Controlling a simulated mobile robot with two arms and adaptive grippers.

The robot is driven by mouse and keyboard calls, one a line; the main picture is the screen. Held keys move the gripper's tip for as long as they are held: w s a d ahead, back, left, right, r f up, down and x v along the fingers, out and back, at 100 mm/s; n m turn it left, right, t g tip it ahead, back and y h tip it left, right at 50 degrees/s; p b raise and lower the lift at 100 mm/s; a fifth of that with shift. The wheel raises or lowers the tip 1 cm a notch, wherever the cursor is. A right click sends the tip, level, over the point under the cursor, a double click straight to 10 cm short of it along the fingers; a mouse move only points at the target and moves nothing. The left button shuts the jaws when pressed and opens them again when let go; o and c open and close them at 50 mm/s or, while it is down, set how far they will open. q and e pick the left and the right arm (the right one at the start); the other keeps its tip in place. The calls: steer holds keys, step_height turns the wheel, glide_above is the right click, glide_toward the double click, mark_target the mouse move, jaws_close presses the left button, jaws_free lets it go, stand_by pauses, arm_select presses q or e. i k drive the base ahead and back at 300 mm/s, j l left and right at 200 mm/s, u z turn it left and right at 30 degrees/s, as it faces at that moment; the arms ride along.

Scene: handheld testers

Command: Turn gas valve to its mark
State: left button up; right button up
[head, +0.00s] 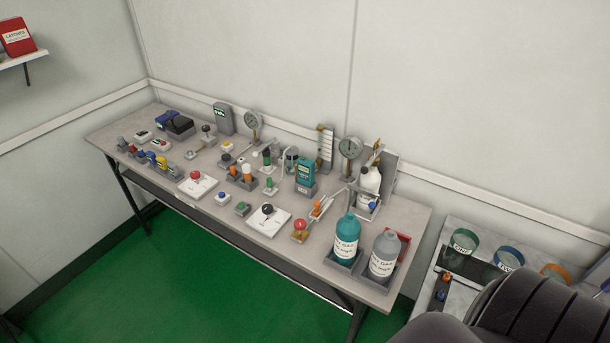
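A long grey bench (330,258) runs along the wall, crowded with small devices. I cannot tell for sure which one is the gas valve. A brass-coloured fitting (376,155) shows by an upright grey plate at the right back, above a white bottle (369,183). Round dial gauges stand at the back, one in the middle (252,121) and one further right (350,148). White plates carry a red knob (195,175) and a dark knob (267,209). Any mark is too small to read. Neither of my grippers shows.
A teal bottle (346,236) and a grey bottle (384,254) stand in trays at the bench's right front. A lower side table (470,232) with coloured rings is at the right. Green floor (170,290) in front is clear. A dark ribbed shape, probably my arm, fills the lower right corner.

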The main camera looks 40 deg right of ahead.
mark_target(299, 224)
steer(key=i+j+z, duration=0.15)
steer(key=z, duration=1.15)
